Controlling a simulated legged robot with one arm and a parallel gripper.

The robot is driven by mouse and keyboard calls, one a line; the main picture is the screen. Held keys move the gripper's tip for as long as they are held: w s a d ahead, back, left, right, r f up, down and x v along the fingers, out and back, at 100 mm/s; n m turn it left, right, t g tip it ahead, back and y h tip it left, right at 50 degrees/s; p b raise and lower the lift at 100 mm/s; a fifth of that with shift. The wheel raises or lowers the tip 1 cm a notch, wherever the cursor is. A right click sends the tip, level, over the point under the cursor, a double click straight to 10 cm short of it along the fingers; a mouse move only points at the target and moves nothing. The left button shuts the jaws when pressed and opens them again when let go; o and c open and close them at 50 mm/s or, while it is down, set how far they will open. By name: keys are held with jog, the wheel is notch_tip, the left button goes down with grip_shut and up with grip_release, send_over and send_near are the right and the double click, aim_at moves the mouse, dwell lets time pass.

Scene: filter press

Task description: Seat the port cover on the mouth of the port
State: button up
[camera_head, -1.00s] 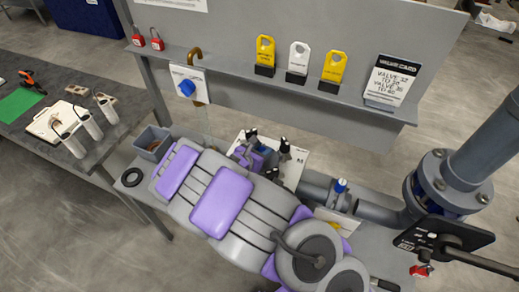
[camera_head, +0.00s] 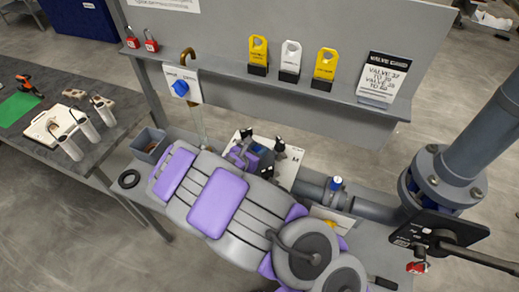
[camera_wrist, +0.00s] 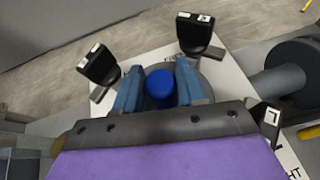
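In the wrist view, my gripper (camera_wrist: 160,88) has its two blue-grey fingers close against both sides of a blue round knob (camera_wrist: 160,84). The knob appears to be the handle of the port cover, and part of a grey round body (camera_wrist: 211,72) shows behind the right finger. Black clamps with white-marked ends (camera_wrist: 194,33) stand around it. The port mouth is hidden below the knob and my gripper, so I cannot tell whether cover and mouth touch. In the head view, my gripper (camera_head: 243,155) is over the white plate (camera_head: 287,165), among the black clamps (camera_head: 279,147).
A grey pipe (camera_head: 310,180) with a blue-topped valve (camera_head: 336,184) runs right to a large flanged pipe (camera_head: 440,180). A shelf (camera_head: 230,70) with tags stands behind.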

jog(key=o, duration=0.5)
jog(key=shift+s+d+f+g, duration=0.15)
jog(key=shift+s+f, duration=0.2)
jog(key=shift+f, duration=0.2)
jog(key=shift+s+d+f+g, duration=0.15)
jog(key=shift+s+f, duration=0.15)
jog(key=shift+f, duration=0.25)
jog(key=shift+w+a+f, duration=0.1)
jog(key=shift+a, duration=0.15)
jog(key=shift+w+a+r, duration=0.2)
jog(key=shift+a+r, duration=0.05)
jog(key=shift+a, duration=0.2)
jog(key=shift+w+d+r, duration=0.3)
jog(key=shift+r, duration=0.1)
jog(key=shift+s+a+r, duration=0.25)
jog(key=shift+a, duration=0.15)
jog(key=v, duration=0.5)
jog(key=p+v, duration=0.1)
jog(key=v, duration=1)
jog(key=shift+s+d+f, duration=0.2)
jog(key=shift+s+f, duration=0.15)
jog(key=shift+s, duration=0.15)
jog(key=shift+a, duration=0.1)
